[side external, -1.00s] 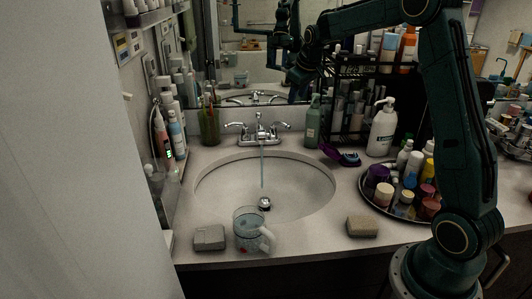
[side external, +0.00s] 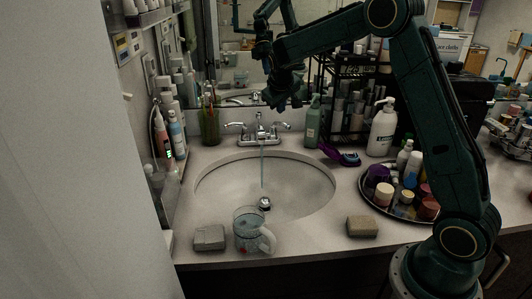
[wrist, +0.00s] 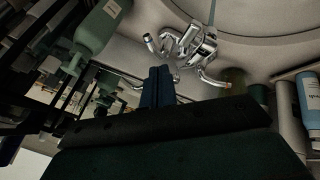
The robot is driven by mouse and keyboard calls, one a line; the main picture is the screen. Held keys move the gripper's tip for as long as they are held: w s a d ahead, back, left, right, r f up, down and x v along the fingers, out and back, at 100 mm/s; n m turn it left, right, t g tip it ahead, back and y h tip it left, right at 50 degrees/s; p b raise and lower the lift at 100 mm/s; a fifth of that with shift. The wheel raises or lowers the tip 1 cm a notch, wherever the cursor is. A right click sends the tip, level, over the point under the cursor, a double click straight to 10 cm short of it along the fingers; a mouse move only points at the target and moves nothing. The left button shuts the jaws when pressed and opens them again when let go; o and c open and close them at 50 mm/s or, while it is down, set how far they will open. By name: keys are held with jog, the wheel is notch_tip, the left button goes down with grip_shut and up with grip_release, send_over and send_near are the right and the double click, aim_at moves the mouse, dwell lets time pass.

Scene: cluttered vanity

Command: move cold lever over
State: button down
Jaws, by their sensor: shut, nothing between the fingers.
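The chrome faucet (side external: 258,132) stands behind the sink with a lever on each side; it also shows in the wrist view (wrist: 190,46). The right lever (side external: 281,125) is on the green bottle's side, and the left lever (side external: 235,124) is on the toothbrush cup's side. I see no mark telling which is cold. Water runs from the spout. My gripper (side external: 284,103) is shut and empty, above and behind the right lever. In the wrist view its closed fingers (wrist: 158,76) point toward the faucet, with a visible gap to the right lever (wrist: 150,42).
A green pump bottle (side external: 313,122) and black rack stand right of the faucet. A toothbrush cup (side external: 209,126) stands left. The mirror is close behind. A mug (side external: 250,232) and a round tray of bottles (side external: 382,209) are nearer the front. The basin (side external: 225,185) is open.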

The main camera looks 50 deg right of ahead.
aim_at(285, 125)
jog(key=shift+w+a+f, duration=0.1)
jog(key=shift+f, duration=0.05)
jog(key=x, duration=1)
dwell(0.4)
jog(key=shift+s+d+n, duration=0.25)
jog(key=shift+d+n, duration=0.1)
jog(key=shift+n, duration=0.05)
dwell(0.4)
jog(key=shift+s+d+n+t+y, duration=0.25)
jog(key=shift+d+n+t+y, duration=0.25)
jog(key=shift+n, duration=0.4)
jog(key=shift+s+d+n+t+y, duration=0.1)
jog(key=shift+d+n+t+y, duration=0.25)
jog(key=shift+d+n, duration=0.45)
jog(key=shift+d, duration=0.2)
jog(key=shift+s, duration=0.1)
